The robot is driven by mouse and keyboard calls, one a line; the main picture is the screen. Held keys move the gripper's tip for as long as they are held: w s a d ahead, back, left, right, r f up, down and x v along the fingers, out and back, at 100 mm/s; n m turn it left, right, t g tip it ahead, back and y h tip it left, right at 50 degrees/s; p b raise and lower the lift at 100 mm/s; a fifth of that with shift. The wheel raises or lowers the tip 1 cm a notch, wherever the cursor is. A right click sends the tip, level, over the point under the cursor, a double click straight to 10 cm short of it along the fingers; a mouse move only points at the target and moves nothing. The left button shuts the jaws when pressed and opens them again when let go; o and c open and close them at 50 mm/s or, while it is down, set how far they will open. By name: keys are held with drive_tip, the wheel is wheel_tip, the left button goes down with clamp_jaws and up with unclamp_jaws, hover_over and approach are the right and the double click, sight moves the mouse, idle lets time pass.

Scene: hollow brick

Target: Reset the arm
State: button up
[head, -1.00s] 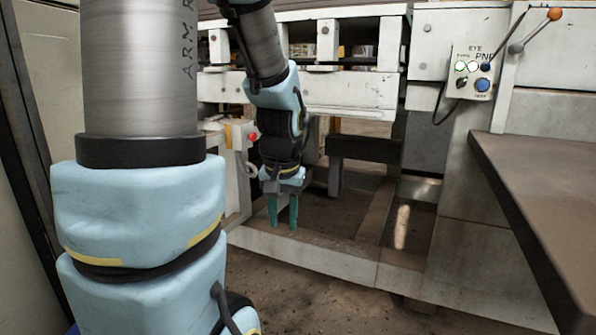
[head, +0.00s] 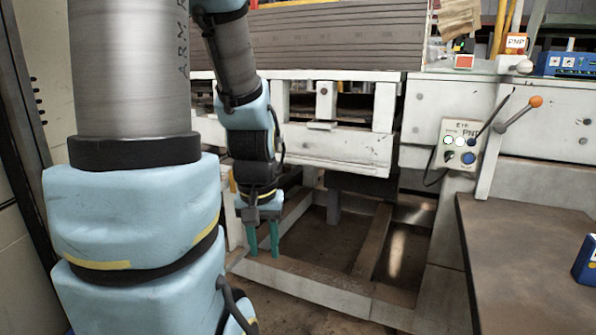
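My arm shows at the left of the head view, with its large links close to the camera. Its far part hangs down in front of the white machine frame (head: 345,150). My gripper (head: 263,240) points downward with two green fingers. The fingers are a little apart, with a gap between them and nothing seen in it. The gripper appears in front of or above the low opening at the machine's base; its exact distance from the frame cannot be told.
A control box (head: 459,145) with buttons and an orange-knobbed lever (head: 535,101) are on the machine at the right. A brown table (head: 520,250) fills the lower right, with a blue object (head: 587,262) at its edge. Stacked grey sheets (head: 340,38) lie on top of the machine.

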wheel_tip(320, 180, up, 21)
drive_tip(key=p, duration=1.9)
drive_tip(key=shift+r, duration=0.2)
drive_tip(key=shift+f, duration=0.1)
